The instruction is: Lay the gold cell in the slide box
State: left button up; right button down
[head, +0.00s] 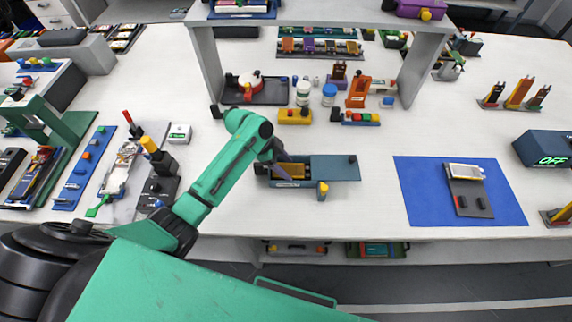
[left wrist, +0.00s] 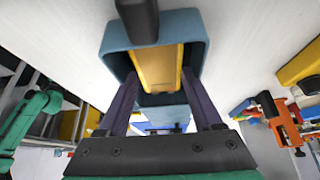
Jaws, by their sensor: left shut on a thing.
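The teal-blue slide box (head: 335,168) stands on the table near the middle of the head view. It also shows in the left wrist view (left wrist: 117,62), its open side facing the camera. The gold cell (left wrist: 158,66) lies within the box walls in the wrist view. My left gripper (head: 282,165) is at the left part of the box, its dark purple fingers (left wrist: 160,88) shut on the gold cell. The fingers and arm partly hide the cell in the head view. My right gripper is not in view.
A blue mat (head: 415,190) with a dark holder and pale cell lies to the right. Blocks, jars and an orange stand (head: 358,92) are behind, under a white shelf. Table between box and mat is clear.

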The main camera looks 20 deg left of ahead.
pick_arm(q)
jog(key=shift+f, duration=0.15)
jog(key=o, duration=1)
jog(key=b+v, duration=0.1)
jog(key=v, duration=1.1)
